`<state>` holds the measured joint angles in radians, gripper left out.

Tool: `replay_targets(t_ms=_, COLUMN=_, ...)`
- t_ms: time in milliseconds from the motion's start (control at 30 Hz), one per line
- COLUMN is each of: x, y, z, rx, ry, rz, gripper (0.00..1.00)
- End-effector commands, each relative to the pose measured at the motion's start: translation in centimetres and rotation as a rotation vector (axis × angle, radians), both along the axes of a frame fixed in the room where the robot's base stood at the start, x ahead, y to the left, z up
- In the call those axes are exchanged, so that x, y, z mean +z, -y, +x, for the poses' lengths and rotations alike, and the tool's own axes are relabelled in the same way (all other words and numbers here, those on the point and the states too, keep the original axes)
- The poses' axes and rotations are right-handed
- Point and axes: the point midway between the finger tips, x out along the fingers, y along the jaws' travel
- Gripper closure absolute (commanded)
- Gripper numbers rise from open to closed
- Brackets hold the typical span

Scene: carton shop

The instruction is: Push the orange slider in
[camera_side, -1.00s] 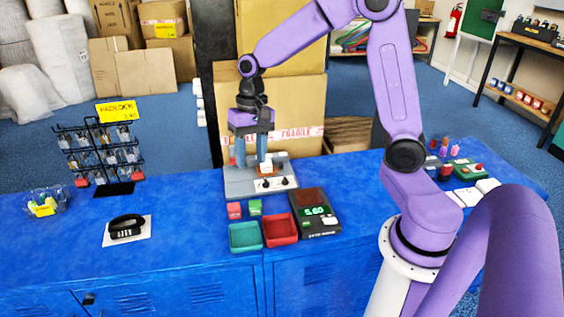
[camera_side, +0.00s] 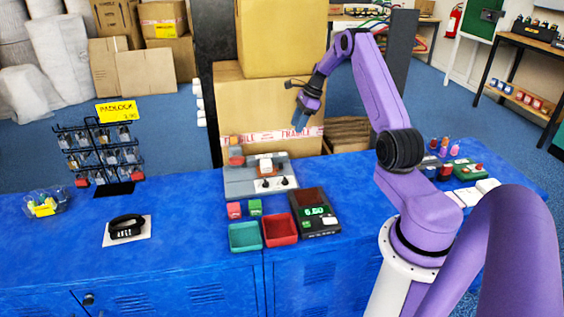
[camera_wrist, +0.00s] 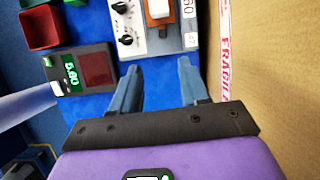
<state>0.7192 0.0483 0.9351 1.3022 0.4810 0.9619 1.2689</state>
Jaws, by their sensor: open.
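A grey control panel (camera_side: 240,184) lies on the blue bench. At its back left stands a small orange-red piece (camera_side: 236,153). Nearer its middle is a white switch (camera_side: 266,165) on an orange-brown base, with two black knobs in front; the switch also shows at the top of the wrist view (camera_wrist: 159,9). I cannot tell which orange part is the slider, or how far in it is. My gripper (camera_side: 301,118) is open and empty, raised behind and to the right of the panel. In the wrist view its two fingers (camera_wrist: 158,75) are apart, with blue bench between them.
A scale (camera_side: 315,211), red tray (camera_side: 280,241), green tray (camera_side: 245,248) and two small blocks lie in front of the panel. A large carton (camera_side: 290,95) stands close behind it. A padlock rack (camera_side: 99,152) is at left. Bench between rack and panel is clear.

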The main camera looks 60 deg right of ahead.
Motion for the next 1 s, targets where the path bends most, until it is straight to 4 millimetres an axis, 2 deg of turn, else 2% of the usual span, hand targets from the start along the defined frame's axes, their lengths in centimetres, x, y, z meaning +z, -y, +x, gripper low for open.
replay_targets(t_ms=100, x=-0.5, y=0.7, z=-0.2, rx=-0.031, ry=0.0, rz=0.007, gripper=0.55)
replay_targets(t_ms=267, x=-2.0, y=0.2, z=0.2, rx=-0.031, ry=-0.002, rz=0.008, gripper=0.55)
replay_targets(t_ms=1000, x=-14.2, y=-3.4, z=3.7, rx=-0.028, ry=-0.002, rz=0.006, gripper=0.55)
